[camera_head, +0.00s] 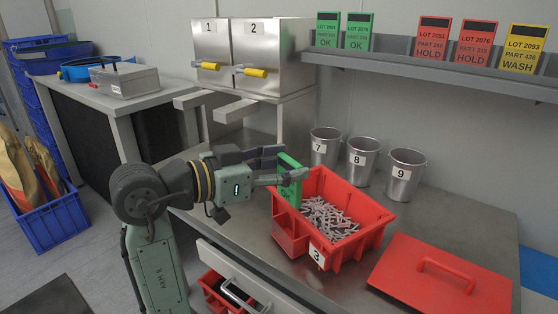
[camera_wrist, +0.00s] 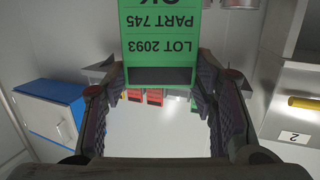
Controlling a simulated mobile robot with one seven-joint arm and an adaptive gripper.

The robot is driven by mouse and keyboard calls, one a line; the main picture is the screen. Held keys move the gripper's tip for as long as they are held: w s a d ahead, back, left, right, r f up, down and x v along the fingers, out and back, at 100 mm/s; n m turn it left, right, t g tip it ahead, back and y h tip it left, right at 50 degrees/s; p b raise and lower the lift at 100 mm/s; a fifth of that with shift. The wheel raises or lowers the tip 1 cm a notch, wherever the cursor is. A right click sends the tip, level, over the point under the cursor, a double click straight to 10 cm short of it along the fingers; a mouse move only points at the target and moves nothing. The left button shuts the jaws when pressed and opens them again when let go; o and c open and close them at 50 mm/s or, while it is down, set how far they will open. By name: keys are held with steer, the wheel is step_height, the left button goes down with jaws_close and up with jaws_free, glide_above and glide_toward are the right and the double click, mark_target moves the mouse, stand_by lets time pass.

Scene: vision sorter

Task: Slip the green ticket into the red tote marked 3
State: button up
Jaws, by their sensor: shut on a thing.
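The green ticket (camera_head: 290,181) is in my gripper (camera_head: 281,168), upright at the left back edge of the red tote marked 3 (camera_head: 372,232). In the wrist view the ticket (camera_wrist: 160,45) shows "LOT 2093", "PART 745" and "OK" upside down, between the two fingers of my gripper (camera_wrist: 162,85). In the head view the ticket's lower part overlaps the tote's left end; I cannot tell whether it is inside the wall. The tote stands on the steel bench and holds many small grey metal parts.
A red lid (camera_head: 440,283) with a handle lies right of the tote. A shelf (camera_head: 430,72) above holds several tickets. Steel cabinets 1 (camera_head: 210,50) and 2 (camera_head: 265,50) are behind my arm. A drawer (camera_head: 232,275) is open below.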

mark_target(286, 198)
steer(key=shift+f+b, duration=2.7)
steer(key=shift+f, duration=1)
steer(key=shift+s+a+y+p, duration=0.1)
steer(key=shift+a+y+p, duration=0.1)
steer(key=shift+y+p, duration=0.3)
steer(key=shift+d+f, duration=0.1)
steer(key=shift+f, duration=0.05)
steer(key=shift+f+b, duration=0.95)
steer(key=shift+f, duration=0.3)
stand_by(0.9)
steer(key=o, duration=1.1)
steer(key=shift+c, duration=0.2)
steer(key=shift+r, duration=0.1)
